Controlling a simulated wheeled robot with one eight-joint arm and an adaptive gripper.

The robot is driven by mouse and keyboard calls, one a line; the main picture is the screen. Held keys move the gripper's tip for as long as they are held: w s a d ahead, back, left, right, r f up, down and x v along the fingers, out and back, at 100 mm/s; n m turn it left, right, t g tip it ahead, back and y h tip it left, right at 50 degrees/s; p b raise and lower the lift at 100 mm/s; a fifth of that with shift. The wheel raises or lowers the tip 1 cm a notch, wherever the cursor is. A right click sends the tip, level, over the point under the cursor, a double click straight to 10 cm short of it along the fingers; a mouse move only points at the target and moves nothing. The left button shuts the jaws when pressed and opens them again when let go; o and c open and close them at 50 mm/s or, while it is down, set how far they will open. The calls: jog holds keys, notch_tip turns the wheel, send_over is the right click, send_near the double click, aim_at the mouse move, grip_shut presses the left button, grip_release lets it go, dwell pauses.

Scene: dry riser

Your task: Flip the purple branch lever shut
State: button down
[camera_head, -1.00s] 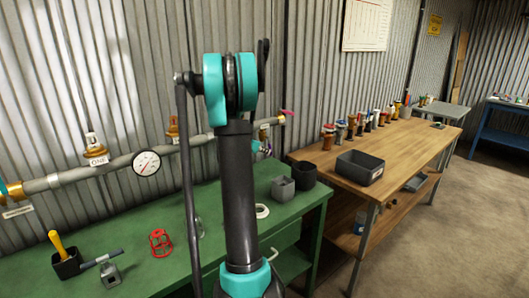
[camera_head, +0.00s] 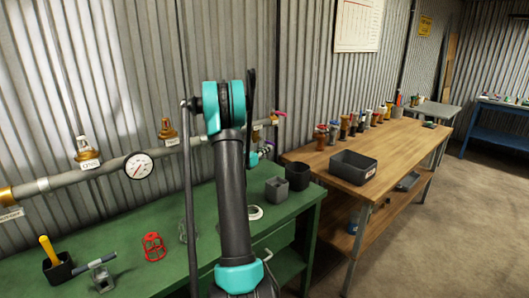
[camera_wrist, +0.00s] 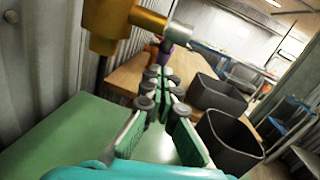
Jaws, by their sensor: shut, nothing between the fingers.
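A small purple piece (camera_wrist: 166,46), likely part of the branch lever, shows just beyond my fingertips in the wrist view, below a brass fitting (camera_wrist: 120,22) with a grey stub. Most of it is hidden, so its angle is unclear. In the head view, a magenta handle (camera_head: 279,114) sits at the right end of the wall pipe (camera_head: 110,172). My gripper (camera_wrist: 162,78) has green-padded fingers, shut and empty, pointing towards the purple piece. I cannot tell whether they touch. In the head view my arm hides most of the gripper.
Two dark bins (camera_wrist: 218,94) (camera_wrist: 228,142) stand close to the right of my fingers. The green bench (camera_head: 120,225) carries a red cage-like piece (camera_head: 153,247) and a yellow-handled tool (camera_head: 48,249). A wooden bench (camera_head: 400,145) with a tray stands right.

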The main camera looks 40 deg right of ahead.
aim_at(271, 143)
jog(key=shift+w+d+r, duration=0.1)
jog(key=shift+d+r, duration=0.75)
jog(key=shift+d, duration=0.25)
jog(key=shift+d+r, duration=0.1)
dwell(1.2)
jog(key=v, duration=1.2)
dwell(0.3)
